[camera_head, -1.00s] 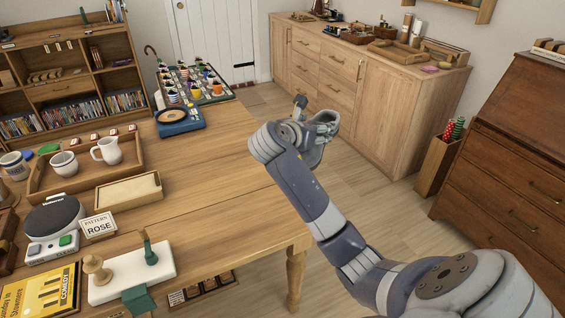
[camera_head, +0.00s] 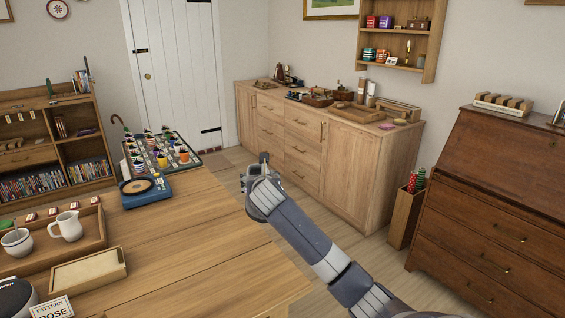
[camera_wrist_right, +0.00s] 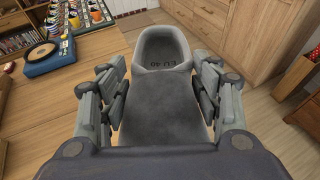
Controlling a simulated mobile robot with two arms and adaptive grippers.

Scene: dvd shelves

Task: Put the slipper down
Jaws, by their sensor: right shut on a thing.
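The slipper (camera_wrist_right: 164,98) is grey and marked with a size near its opening. In the right wrist view it lies between the fingers of my right gripper (camera_wrist_right: 164,100), which is shut on it. In the head view my right gripper (camera_head: 258,172) is beyond the table's right edge, over or near the floor gap before the sideboard. The slipper is mostly hidden there behind my arm. My left gripper is not in view.
The wooden table (camera_head: 190,235) holds a tray with a white jug (camera_head: 67,226), a blue device (camera_head: 146,191) and a board of small pots (camera_head: 160,152). A long sideboard (camera_head: 345,165) stands behind, a dark bureau (camera_head: 490,190) at right. Floor (camera_head: 320,222) shows between.

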